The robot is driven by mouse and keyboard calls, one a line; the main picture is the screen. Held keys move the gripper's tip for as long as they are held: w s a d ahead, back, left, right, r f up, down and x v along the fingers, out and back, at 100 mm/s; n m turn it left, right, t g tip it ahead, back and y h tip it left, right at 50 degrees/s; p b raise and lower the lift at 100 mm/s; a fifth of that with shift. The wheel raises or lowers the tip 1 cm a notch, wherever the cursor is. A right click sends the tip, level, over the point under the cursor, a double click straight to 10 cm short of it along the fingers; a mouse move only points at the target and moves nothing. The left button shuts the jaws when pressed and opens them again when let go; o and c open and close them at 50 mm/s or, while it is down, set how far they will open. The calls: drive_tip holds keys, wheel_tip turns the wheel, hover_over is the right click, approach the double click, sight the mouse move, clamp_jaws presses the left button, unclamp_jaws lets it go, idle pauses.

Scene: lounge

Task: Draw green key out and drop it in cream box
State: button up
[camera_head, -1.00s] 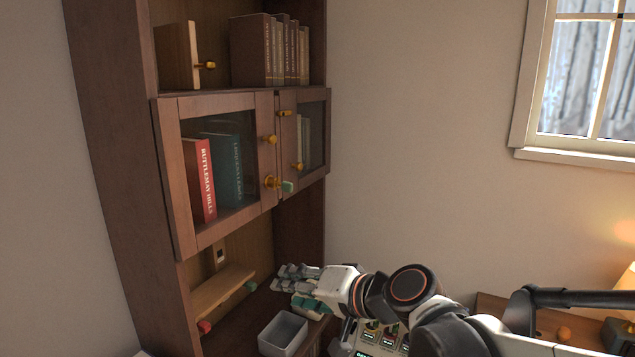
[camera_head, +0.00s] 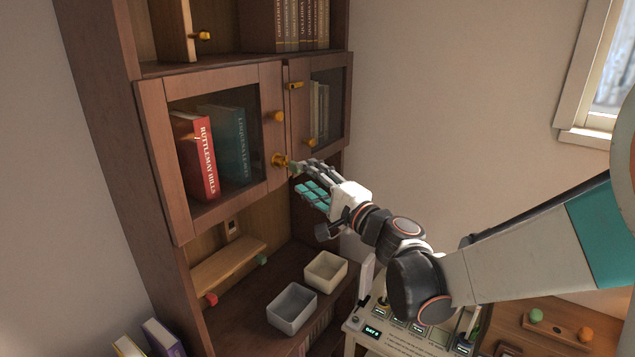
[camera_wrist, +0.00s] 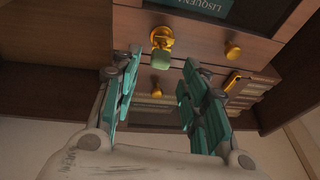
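The green key (camera_head: 293,169) sits in the brass lock (camera_head: 279,160) on the left glass door of the cabinet. In the wrist view the key's green head (camera_wrist: 161,60) sticks out below the lock, toward me. My gripper (camera_head: 303,178) is open, its fingers partly covering the key in the head view. In the wrist view the fingers (camera_wrist: 160,78) stand on either side, with the key near and between the fingertips, apparently untouched. The cream box (camera_head: 341,280) stands open on the lower shelf, below my gripper.
A grey box (camera_head: 284,322) stands in front of the cream box. Brass knobs (camera_head: 274,117) project from the doors. A console (camera_head: 390,335) stands at lower right.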

sight(298, 171)
drive_tip(key=shift+x, duration=3.15)
clamp_jaws()
drive_tip(key=shift+o, duration=0.2)
unclamp_jaws()
drive_tip(key=shift+s, duration=0.1)
